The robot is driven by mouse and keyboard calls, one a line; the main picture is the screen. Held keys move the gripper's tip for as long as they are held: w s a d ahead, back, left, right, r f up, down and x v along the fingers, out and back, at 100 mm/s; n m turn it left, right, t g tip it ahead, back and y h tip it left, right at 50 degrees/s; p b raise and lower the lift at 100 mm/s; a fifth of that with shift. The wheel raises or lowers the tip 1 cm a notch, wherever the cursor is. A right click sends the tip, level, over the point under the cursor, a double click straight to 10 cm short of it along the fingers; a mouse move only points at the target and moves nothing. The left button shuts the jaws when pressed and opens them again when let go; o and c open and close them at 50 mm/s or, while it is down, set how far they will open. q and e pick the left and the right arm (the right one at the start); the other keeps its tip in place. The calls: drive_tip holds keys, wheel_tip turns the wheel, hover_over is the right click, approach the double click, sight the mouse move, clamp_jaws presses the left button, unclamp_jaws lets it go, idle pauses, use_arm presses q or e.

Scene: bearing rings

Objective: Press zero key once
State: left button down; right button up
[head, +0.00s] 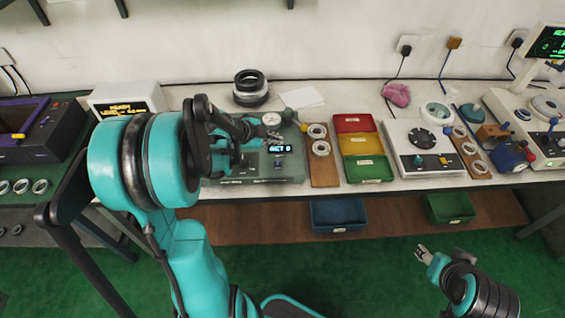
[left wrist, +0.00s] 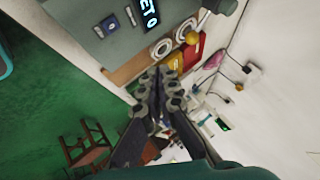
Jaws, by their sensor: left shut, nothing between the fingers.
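A grey-green instrument (head: 290,171) stands on the bench. Its lit display (head: 279,148) ends in a 0, and the left wrist view also shows the display (left wrist: 147,10). A small dark blue key with a pale mark (left wrist: 110,25) sits beside the display in the left wrist view; its label is too small to read. My left gripper (head: 268,132) is over the back part of the instrument, with its fingers closed and empty. Its fingertips (left wrist: 158,72) show apart from the key in the left wrist view. My right gripper (head: 422,253) hangs in front of the bench, away from the instrument.
Metal rings (head: 320,148) lie on a wooden board right of the instrument. Beyond are red, yellow and green trays (head: 368,168) and a white device (head: 405,160). A stack of dark and light rings (head: 250,88) stands behind. A blue bin (head: 338,213) sits below the bench edge.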

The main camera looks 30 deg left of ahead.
sight(276, 164)
use_arm(q)
wheel_tip(276, 164, down, 9)
drive_tip(key=b, duration=0.7)
idle(1.5)
drive_tip(key=shift+f+b, duration=0.35)
drive_tip(key=shift+b, duration=0.15)
drive_tip(key=shift+f+b, duration=0.3)
drive_tip(key=shift+b, duration=0.05)
drive_tip(key=shift+r, duration=0.1)
idle(0.5)
drive_tip(key=shift+r+p, duration=0.6)
drive_tip(key=shift+r, duration=0.1)
